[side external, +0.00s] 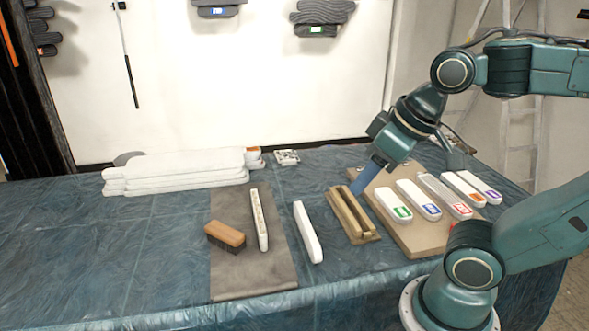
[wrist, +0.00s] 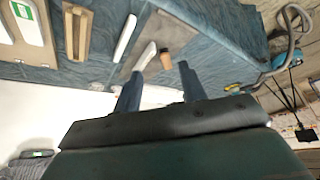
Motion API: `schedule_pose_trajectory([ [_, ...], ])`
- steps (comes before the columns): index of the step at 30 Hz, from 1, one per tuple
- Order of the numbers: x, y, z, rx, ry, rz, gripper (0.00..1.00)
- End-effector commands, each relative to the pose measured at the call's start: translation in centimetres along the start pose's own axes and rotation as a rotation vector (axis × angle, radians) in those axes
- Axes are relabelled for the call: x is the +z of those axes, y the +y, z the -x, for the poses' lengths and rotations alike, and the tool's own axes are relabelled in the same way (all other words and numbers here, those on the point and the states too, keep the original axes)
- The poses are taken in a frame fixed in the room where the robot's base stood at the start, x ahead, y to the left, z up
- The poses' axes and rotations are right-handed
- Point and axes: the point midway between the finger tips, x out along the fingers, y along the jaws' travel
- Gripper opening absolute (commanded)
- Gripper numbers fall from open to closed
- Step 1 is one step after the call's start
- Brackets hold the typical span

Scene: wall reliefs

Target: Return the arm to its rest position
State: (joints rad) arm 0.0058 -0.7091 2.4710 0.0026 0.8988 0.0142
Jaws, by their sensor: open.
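My gripper (side external: 364,180) is at the end of the teal arm. In the side external view it hangs over the table near the back of the wooden holder (side external: 352,216), and I cannot tell its exact height. In the wrist view its two blue fingers stand well apart with nothing between them, so my gripper (wrist: 160,70) is open and empty. The arm is bent, with its forearm raised at the upper right and the wrist tilted down and left.
A tan board (side external: 418,238) with several labelled white bars lies right of the holder. Left are a loose white bar (side external: 308,232), a grey mat (side external: 254,275) bearing a brush (side external: 225,236) and white strip (side external: 260,222), and stacked white slabs (side external: 180,172). The table's front left is clear.

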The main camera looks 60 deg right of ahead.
Motion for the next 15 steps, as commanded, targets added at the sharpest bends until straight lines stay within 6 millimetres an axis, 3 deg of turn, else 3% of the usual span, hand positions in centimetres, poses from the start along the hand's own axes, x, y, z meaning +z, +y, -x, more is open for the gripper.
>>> schedule_pose_trajectory([
  [5, 1.07, -0.15, 0.06, -0.005, 0.011, 0.022, 0.41],
  [15, 1.1, -0.14, 0.05, -0.005, 0.011, 0.022, 0.41],
])
